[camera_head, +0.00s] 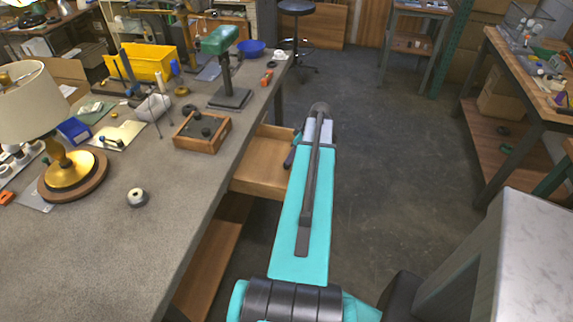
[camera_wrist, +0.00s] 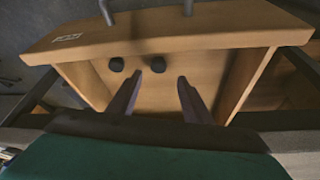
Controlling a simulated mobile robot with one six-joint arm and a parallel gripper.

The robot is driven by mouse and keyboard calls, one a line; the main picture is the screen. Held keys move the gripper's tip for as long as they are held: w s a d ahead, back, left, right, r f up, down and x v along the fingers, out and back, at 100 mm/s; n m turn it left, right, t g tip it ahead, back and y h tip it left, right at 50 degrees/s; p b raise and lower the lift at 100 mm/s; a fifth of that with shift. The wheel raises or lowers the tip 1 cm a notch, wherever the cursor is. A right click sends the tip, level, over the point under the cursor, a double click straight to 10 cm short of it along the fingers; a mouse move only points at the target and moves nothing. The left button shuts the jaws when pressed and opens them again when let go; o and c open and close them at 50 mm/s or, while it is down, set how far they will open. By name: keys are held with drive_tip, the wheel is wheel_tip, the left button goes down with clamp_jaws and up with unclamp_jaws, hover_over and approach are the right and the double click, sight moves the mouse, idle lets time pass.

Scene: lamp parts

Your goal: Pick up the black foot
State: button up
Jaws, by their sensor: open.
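Two small black feet lie on the floor of an open wooden drawer. In the wrist view, one black foot (camera_wrist: 116,64) is left of the fingers, and the other black foot (camera_wrist: 158,64) appears between and just past the fingertips. My gripper (camera_wrist: 160,77) is open, with its two dark fingers apart and nothing between them that I can see held. I cannot tell whether a finger touches a foot. In the head view, part of my gripper (camera_head: 290,157) shows at the drawer's right side; the feet in the drawer are not visible there.
The open drawer (camera_head: 262,165) juts from under the grey workbench (camera_head: 95,255); its front panel (camera_wrist: 215,28) with handle is close to my fingers. On the bench stand a lamp (camera_head: 70,170), a wooden tray (camera_head: 180,146) with dark pieces and a green press (camera_head: 218,40).

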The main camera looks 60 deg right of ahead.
drive_tip(key=shift+x, duration=0.9)
drive_tip(key=shift+f, duration=0.15)
drive_tip(key=shift+p+x, duration=1.4)
drive_tip(key=shift+x, duration=1.1)
drive_tip(key=shift+d, duration=0.15)
drive_tip(key=shift+c, duration=0.3)
drive_tip(key=c, duration=1)
